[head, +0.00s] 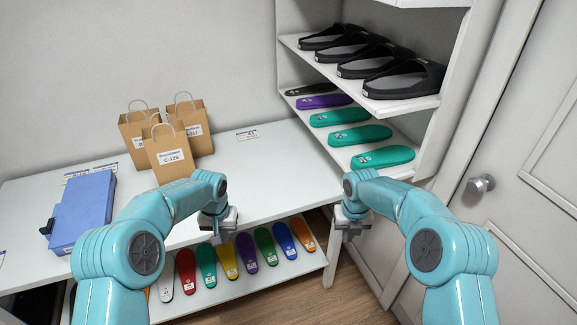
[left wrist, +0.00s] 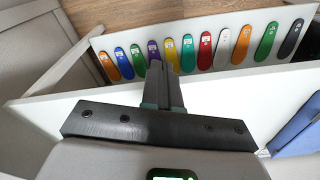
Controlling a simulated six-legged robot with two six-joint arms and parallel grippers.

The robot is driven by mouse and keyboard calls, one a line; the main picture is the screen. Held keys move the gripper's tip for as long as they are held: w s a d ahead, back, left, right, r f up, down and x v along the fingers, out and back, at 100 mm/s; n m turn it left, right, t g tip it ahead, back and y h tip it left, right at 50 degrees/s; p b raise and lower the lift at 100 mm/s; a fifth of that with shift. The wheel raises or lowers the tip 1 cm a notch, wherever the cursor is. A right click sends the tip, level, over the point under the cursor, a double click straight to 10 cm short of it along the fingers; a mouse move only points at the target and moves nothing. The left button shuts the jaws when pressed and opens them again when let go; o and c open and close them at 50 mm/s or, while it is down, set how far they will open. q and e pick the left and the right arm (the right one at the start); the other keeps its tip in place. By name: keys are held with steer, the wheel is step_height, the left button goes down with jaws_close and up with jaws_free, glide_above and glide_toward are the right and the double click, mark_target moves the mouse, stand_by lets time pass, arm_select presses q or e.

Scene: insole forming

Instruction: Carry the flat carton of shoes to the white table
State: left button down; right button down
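A flat blue box (head: 84,212) lies on the left part of the white table (head: 262,165). I cannot tell whether it is the carton of shoes; no other flat carton shows. A corner of the blue box (left wrist: 298,132) shows at the right edge of the left wrist view. My left gripper (head: 216,232) hangs over the table's front edge, well right of the box. Its fingers (left wrist: 157,75) look closed together with nothing between them. My right gripper (head: 349,234) is past the table's right front corner, apart from everything; its fingers are too small to read.
Several paper bags (head: 167,154) stand at the back of the table. A lower shelf (head: 238,286) holds coloured insoles. A door (head: 520,190) is at far right. The table's middle is clear.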

arm_select(q)
steer(key=shift+w+f, duration=0.1)
steer(key=shift+w, duration=0.05)
arm_select(e)
steer(key=shift+w+f, duration=0.1)
steer(key=shift+w, duration=0.05)
